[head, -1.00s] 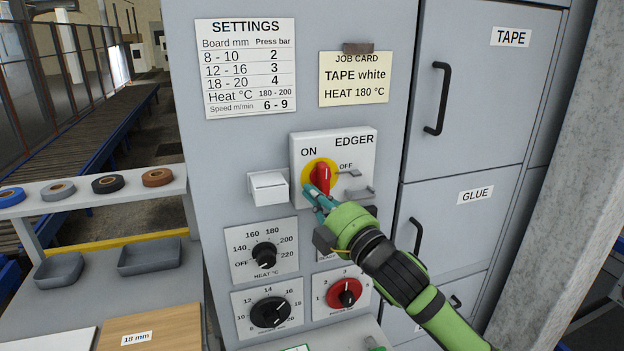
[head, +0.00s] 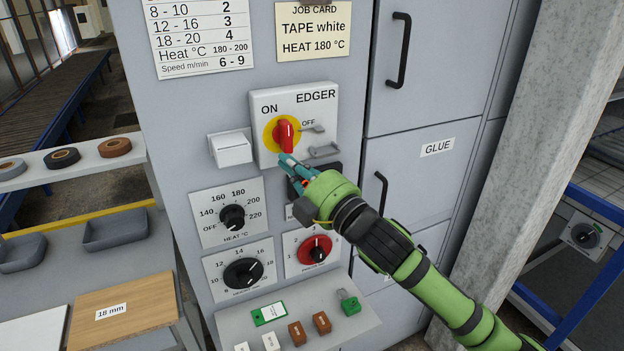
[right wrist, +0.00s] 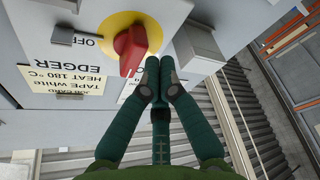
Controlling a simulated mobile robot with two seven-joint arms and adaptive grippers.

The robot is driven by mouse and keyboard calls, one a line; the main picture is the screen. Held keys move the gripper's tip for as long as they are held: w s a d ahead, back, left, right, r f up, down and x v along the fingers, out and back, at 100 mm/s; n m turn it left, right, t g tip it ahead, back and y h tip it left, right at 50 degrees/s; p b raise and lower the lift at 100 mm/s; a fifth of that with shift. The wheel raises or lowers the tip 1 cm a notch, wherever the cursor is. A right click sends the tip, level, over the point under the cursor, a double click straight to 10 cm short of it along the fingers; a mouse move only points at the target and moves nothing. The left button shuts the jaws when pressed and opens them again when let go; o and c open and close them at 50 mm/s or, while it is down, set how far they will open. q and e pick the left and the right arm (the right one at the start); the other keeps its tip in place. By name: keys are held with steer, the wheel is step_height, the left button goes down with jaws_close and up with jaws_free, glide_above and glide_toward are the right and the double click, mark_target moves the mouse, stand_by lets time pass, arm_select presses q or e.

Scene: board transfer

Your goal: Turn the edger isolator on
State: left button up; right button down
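The edger isolator (head: 285,136) is a red handle on a yellow disc, on a white EDGER plate (head: 325,104). ON is printed at its upper left and OFF at its upper right. The handle looks upright; I cannot tell exactly which mark it lines up with. My right gripper (head: 284,160) is just below the handle, with its teal fingertips together. In the right wrist view, the fingertips (right wrist: 160,68) are closed with nothing between them, and the red handle (right wrist: 130,48) is beside them, apart as far as I can see. My left gripper is out of view.
Grey metal brackets (head: 325,151) stick out of the plate near OFF. A white box (head: 231,149) is mounted to its left. Below are the heat dial (head: 232,217), a black dial (head: 243,273) and a red dial (head: 314,250). A sloped shelf (head: 240,321) holds small blocks and tags.

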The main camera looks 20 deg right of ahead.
steer(key=v, duration=0.8)
steer(key=shift+s, duration=0.25)
